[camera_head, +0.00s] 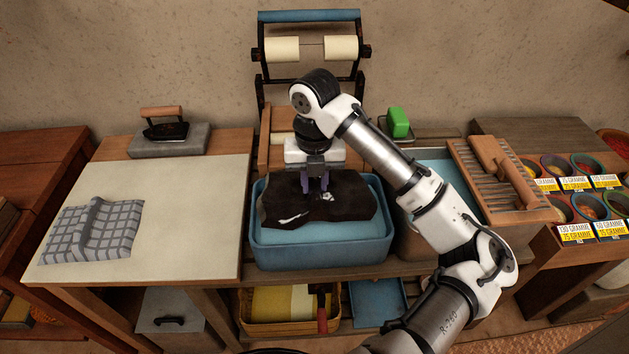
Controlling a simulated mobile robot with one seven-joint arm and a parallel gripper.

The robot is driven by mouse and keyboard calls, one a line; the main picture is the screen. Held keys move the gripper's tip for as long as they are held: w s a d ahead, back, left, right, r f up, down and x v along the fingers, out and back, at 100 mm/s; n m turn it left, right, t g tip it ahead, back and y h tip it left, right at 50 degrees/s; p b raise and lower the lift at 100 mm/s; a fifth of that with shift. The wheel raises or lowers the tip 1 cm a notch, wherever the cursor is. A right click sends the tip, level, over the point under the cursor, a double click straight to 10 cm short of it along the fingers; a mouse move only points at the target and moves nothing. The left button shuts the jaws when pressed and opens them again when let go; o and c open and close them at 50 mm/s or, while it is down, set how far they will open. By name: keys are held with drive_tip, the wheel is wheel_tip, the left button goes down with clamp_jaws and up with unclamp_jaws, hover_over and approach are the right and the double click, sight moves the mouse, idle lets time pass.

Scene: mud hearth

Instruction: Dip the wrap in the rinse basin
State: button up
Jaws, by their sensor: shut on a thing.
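A dark brown wrap (345,203) with small white marks hangs spread out over a blue basin (320,255) in the middle of the bench. My gripper (318,188) points down from above and is shut on the wrap near its middle. The basin holds light blue water (300,232), visible in front of the cloth. The wrap covers most of the basin's opening, and its edge reaches close to the right rim. I cannot tell whether the wrap touches the water. A second basin (410,232) stands to the right, partly behind my arm.
A checked grey cloth (92,230) lies on the pale board (185,225) at left, with an iron (165,130) behind it. A roller wringer (312,48) stands behind. A washboard (497,180), green block (398,122) and several small labelled bowls (572,185) are at right.

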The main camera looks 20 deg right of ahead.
sight(315, 183)
drive_tip(key=shift+r+p, duration=2.95)
drive_tip(key=shift+r, duration=0.65)
